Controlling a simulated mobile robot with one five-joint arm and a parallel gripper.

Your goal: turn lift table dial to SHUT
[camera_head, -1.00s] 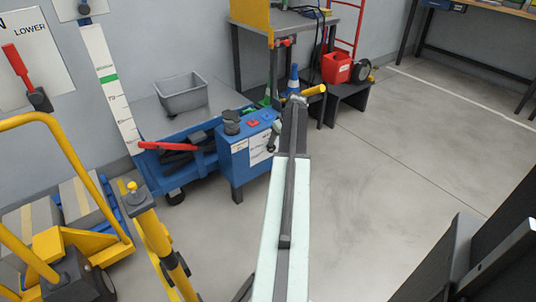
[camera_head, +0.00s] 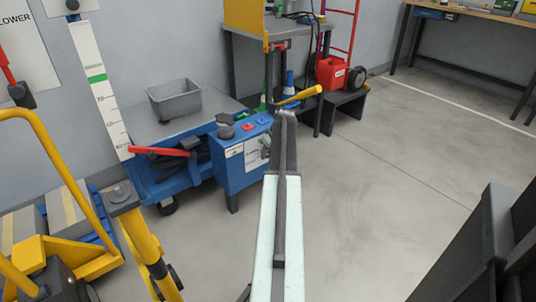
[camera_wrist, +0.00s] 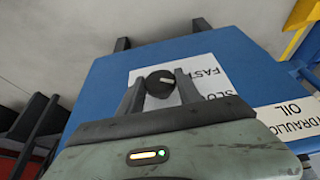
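The lift table's blue control box (camera_head: 232,172) stands left of my arm in the head view and fills much of the wrist view (camera_wrist: 230,60). The black round dial (camera_wrist: 160,84) with a pale pointer mark sits on a white label (camera_wrist: 205,75), where upside-down FAST and SLO... can be read. I cannot read SHUT. My gripper (camera_wrist: 160,88) is open, one finger on each side of the dial and very close to it; I cannot tell whether they touch. In the head view my arm mostly hides the gripper, close to the box's right side.
A black knob (camera_head: 225,131) and red buttons top the box. A grey bin (camera_head: 174,100) is on the lift table. A yellow post (camera_head: 140,235) and a yellow pallet truck (camera_head: 80,262) stand at left. A dark structure (camera_head: 490,245) is at lower right. The floor between is clear.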

